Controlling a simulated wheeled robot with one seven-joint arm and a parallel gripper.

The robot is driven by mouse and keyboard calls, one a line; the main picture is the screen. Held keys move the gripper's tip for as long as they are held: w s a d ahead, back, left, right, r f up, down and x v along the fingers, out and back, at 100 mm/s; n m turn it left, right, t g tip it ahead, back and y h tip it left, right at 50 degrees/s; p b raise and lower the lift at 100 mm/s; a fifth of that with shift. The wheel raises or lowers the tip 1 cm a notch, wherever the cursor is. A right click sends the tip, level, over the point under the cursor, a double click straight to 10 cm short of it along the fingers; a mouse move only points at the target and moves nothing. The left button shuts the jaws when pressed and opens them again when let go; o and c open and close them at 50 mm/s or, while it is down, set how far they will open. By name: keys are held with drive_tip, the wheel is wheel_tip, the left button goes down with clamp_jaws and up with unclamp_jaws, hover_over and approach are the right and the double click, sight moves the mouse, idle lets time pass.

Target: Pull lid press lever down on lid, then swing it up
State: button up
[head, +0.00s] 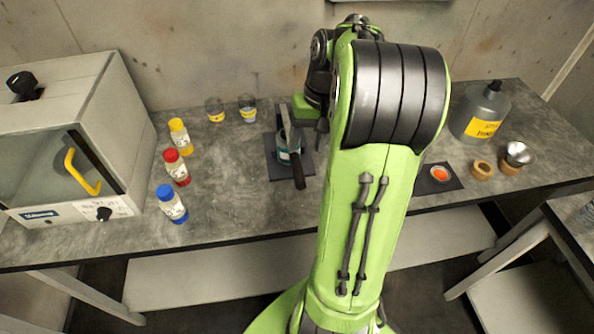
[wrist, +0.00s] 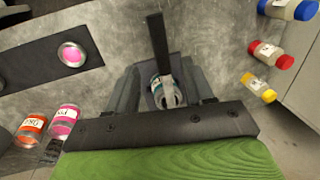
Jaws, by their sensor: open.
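The lid press (head: 283,140) stands on a dark mat on the bench. Its lever is a pale bar ending in a black handle (head: 299,180), which points toward the bench's front edge and looks lowered. In the wrist view the black handle (wrist: 157,38) points up the picture. A small can with a blue-and-white label (wrist: 156,92) sits under the lever; its lid is mostly hidden. My gripper (wrist: 164,90) is open and empty above the press. In the head view my arm hides most of it, and its distance from the handle is unclear.
Yellow (head: 180,136), red (head: 176,167) and blue-capped (head: 172,204) bottles stand left of the press. Two jars (head: 215,109) (head: 247,107) stand behind. A white oven-like cabinet (head: 70,140) fills the left end. A grey jug (head: 480,112) stands at right. Bench in front of the press is clear.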

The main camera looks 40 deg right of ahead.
sight(299, 169)
drive_tip(key=f, duration=0.3)
drive_tip(key=a+f+b, duration=0.1)
drive_tip(key=f, duration=0.1)
drive_tip(key=w+f+b, duration=0.1)
drive_tip(key=f, duration=0.2)
drive_tip(key=shift+a+f, duration=0.2)
drive_tip(key=shift+f, duration=0.1)
clamp_jaws()
